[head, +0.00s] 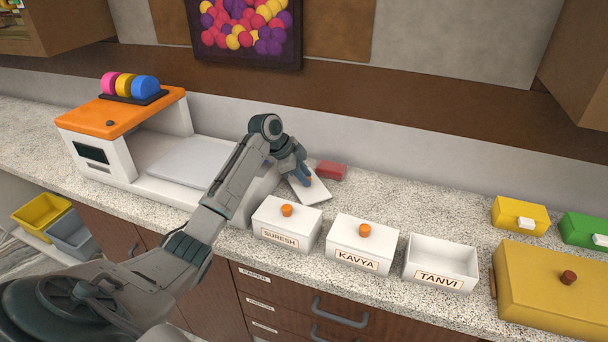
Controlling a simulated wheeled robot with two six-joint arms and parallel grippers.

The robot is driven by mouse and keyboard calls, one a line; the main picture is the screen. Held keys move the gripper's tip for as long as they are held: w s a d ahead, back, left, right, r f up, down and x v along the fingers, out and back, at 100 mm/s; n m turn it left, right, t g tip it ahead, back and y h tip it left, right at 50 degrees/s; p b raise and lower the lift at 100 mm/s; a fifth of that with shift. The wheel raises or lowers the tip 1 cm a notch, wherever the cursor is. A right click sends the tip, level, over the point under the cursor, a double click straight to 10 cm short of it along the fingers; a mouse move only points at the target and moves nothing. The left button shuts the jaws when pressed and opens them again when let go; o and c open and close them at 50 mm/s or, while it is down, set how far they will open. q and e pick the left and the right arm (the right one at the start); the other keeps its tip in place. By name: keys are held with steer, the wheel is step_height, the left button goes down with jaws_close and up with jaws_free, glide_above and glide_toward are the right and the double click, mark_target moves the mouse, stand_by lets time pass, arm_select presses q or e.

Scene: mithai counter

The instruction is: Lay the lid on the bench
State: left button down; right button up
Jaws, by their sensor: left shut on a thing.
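The white lid (316,196) is behind the lidded SURESH box (286,226), at or just above the speckled bench (390,200). I cannot tell whether it touches the bench. My left gripper (305,180) is shut on the lid's orange knob, and its fingers partly hide the knob. The TANVI box (438,276) stands open without a lid at the right of the row. The KAVYA box (359,257) in the middle has its lid on. My right gripper is not in view.
A red block (331,170) lies close behind the lid. A white and orange machine (117,140) stands to the left. A large mustard box (548,290) and yellow (520,213) and green (584,230) boxes are at the right. Bench behind KAVYA and TANVI is clear.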

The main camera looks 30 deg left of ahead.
arm_select(q)
steer(key=shift+s+d+f, duration=0.2)
steer(key=shift+f, duration=0.3)
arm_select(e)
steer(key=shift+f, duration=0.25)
arm_select(q)
steer(key=c, duration=1.1)
jaws_free()
steer(key=shift+c, duration=0.2)
steer(key=shift+a, duration=0.1)
steer(key=shift+r, duration=0.1)
steer(key=shift+s+a+r, duration=0.1)
steer(key=shift+a+r, duration=0.1)
steer(key=shift+r, duration=0.1)
steer(key=b+v, duration=0.2)
steer(key=v, duration=0.8)
steer(key=shift+b, duration=0.3)
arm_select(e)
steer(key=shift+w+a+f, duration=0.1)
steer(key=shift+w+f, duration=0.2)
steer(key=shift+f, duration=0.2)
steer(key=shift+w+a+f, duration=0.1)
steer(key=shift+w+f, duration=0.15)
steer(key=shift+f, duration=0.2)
